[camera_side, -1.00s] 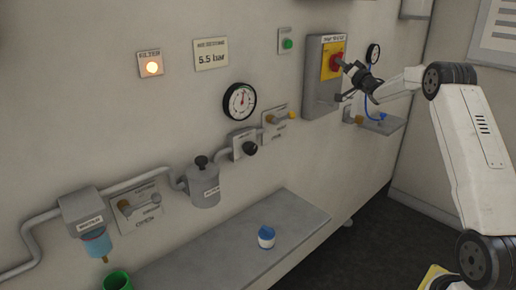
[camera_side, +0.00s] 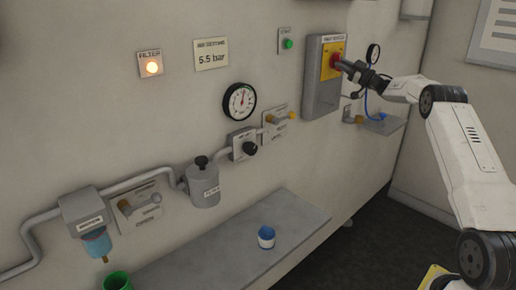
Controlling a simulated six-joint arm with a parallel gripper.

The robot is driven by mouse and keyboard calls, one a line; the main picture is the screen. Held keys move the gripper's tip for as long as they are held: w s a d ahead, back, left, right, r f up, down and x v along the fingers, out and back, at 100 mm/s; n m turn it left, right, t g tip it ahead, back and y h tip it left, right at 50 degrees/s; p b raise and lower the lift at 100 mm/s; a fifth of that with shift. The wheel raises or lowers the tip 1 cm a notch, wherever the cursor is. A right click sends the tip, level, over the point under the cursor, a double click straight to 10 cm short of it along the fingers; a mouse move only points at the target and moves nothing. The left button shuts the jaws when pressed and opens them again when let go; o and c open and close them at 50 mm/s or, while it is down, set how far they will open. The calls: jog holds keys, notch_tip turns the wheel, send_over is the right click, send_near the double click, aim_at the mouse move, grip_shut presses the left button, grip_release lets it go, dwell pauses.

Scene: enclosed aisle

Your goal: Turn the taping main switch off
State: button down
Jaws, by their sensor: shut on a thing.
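The main switch is a red rotary knob (camera_side: 336,61) on a yellow plate (camera_side: 329,72), set in a grey box (camera_side: 321,96) on the wall at the upper right. A label, too small to read surely, is above the plate. My gripper (camera_side: 345,66) reaches in from the right and is shut on the red knob. The fingers cover part of the knob, so its exact angle is hard to tell.
A green button (camera_side: 288,44) is left of the box. A small gauge (camera_side: 373,54) and a blue hose (camera_side: 367,103) are close to my wrist.

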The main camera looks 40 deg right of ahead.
jog(key=shift+n+g+y, duration=0.3)
jog(key=shift+n+y, duration=0.2)
jog(key=shift+n, duration=0.85)
jog(key=shift+n+g+y, duration=0.3)
jog(key=shift+n+y, duration=0.2)
jog(key=shift+n, duration=0.85)
jog(key=c, duration=0.6)
grip_release()
jog(key=shift+o, duration=0.2)
jog(key=shift+s+d, duration=0.15)
jog(key=v, duration=0.7)
jog(key=shift+s, duration=0.2)
jog(key=shift+w+d, duration=0.1)
